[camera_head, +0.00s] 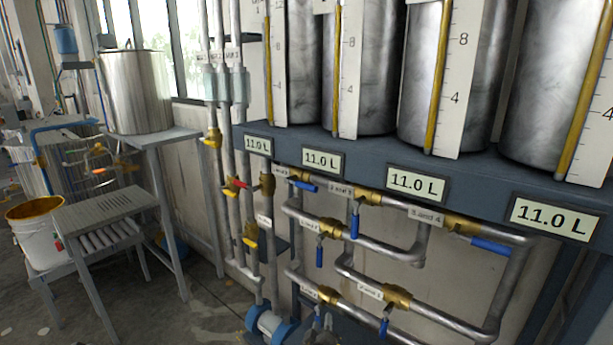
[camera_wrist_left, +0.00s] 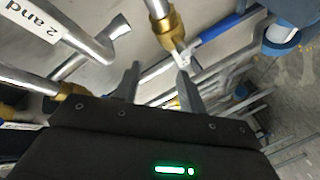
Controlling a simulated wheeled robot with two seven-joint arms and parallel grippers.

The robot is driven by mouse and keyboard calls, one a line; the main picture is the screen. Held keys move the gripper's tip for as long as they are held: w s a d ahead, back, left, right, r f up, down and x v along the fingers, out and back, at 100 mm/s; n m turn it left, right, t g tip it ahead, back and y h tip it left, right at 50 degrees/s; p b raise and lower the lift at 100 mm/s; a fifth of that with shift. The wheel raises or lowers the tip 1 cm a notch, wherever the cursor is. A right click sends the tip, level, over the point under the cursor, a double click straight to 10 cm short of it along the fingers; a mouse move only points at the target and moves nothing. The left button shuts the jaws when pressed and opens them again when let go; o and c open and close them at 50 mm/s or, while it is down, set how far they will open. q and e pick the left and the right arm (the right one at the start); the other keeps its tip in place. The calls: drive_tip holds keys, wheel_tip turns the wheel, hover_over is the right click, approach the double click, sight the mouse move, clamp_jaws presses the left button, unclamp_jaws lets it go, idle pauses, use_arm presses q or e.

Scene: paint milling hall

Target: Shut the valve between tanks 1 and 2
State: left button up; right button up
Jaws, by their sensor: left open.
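In the head view, several brass valves with blue lever handles sit on pipes below the tanks. The small pipe labels are mostly too blurred to read, so I cannot tell surely which reads 1 and 2. The top-left valve (camera_head: 299,175) has its blue handle (camera_head: 306,186) lying roughly along the pipe. My left gripper (camera_head: 322,322) shows at the bottom, near the lower-left valve (camera_head: 327,294), whose handle is hard to make out. In the left wrist view, the open fingers (camera_wrist_left: 157,83) are empty, below a brass valve (camera_wrist_left: 168,27) with a blue handle (camera_wrist_left: 221,30). My right gripper is out of view.
Metal tanks (camera_head: 370,70) stand on a blue-grey shelf (camera_head: 380,153) with 11.0 L displays. A blue pump (camera_head: 266,324) is left of my gripper. Vertical pipes with red and yellow handles (camera_head: 238,183) rise at left. A grey table (camera_head: 105,212) and bucket (camera_head: 38,235) are far left.

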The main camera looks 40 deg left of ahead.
use_arm(q)
drive_tip(key=w+a+r+n+t+y+p, duration=0.15)
drive_tip(key=r+n, duration=0.25)
drive_tip(key=r, duration=0.6)
drive_tip(key=w+a+r+n+y, duration=0.1)
drive_tip(key=w+r+n+y, duration=0.25)
drive_tip(key=r, duration=0.75)
drive_tip(key=n+g+y+p, duration=0.2)
drive_tip(key=n+y, duration=0.3)
drive_tip(key=n, duration=0.6)
approach(306, 187)
drive_tip(key=shift+t, duration=0.25)
drive_tip(key=p+x, duration=0.1)
drive_tip(key=x, duration=0.2)
drive_tip(key=p+x, duration=0.2)
drive_tip(key=x, duration=0.2)
drive_tip(key=f+p+x, duration=0.1)
drive_tip(key=x, duration=0.2)
drive_tip(key=shift+w+a+r, duration=0.15)
drive_tip(key=shift+w+a, duration=0.2)
drive_tip(key=shift+a, duration=0.1)
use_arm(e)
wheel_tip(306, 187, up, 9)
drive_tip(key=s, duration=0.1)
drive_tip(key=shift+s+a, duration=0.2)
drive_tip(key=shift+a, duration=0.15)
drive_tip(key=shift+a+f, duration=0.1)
use_arm(q)
drive_tip(key=shift+c, duration=1.1)
clamp_jaws()
